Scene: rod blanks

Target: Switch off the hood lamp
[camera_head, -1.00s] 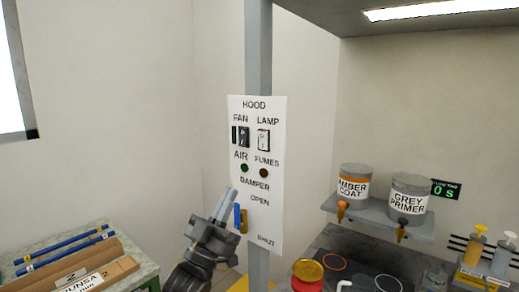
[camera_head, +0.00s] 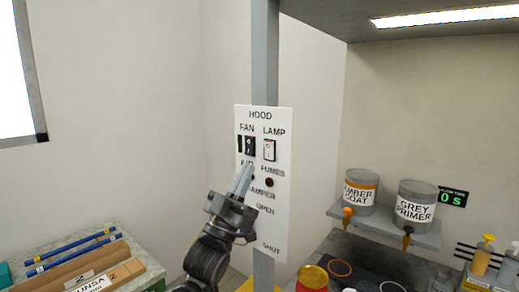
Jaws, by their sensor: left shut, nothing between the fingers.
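The white hood panel (camera_head: 282,225) is fixed on a grey post. Its LAMP rocker switch (camera_head: 269,150) is white and sits at the upper right, beside the dark FAN switch (camera_head: 249,146). The hood lamp (camera_head: 440,14) is a bright strip under the hood at the top right and is lit. My left gripper (camera_head: 245,172) is shut and empty. Its fingertips point up, just below the FAN switch and lower left of the LAMP switch. It hides the AIR light and the damper lever. I cannot tell whether it touches the panel. My right gripper is out of view.
The grey post (camera_head: 265,60) stands behind the panel. To the right, amber coat (camera_head: 360,193) and grey primer (camera_head: 416,207) cans stand on a shelf near a timer reading 0 s (camera_head: 454,198). A bench with blue rods (camera_head: 70,247) is at the lower left.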

